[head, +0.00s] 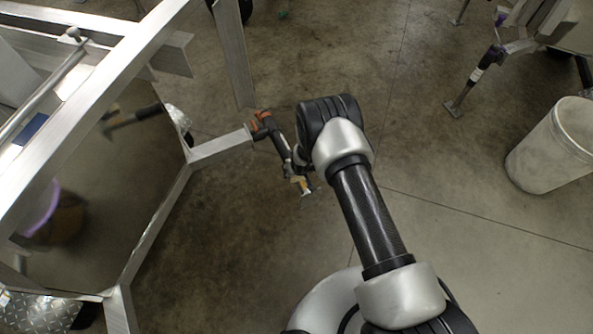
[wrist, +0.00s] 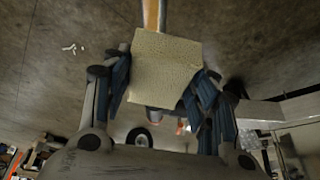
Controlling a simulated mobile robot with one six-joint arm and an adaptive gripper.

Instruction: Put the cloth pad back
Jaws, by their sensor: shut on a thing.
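My gripper (wrist: 160,88) is shut on a pale cream, textured block-shaped thing in the wrist view, which I take to be the cloth pad (wrist: 165,62). Its blue-padded fingers press on the pad's left and right sides. In the head view my gripper (head: 299,180) hangs above the concrete floor, just right of the trailer frame's corner. A small yellowish bit shows at its end. The pad's far side is hidden.
The aluminium trailer frame (head: 150,225) fills the left, with a blue patch (head: 30,128) on it. Small white bits (wrist: 72,48) lie on the floor. The middle floor is clear.

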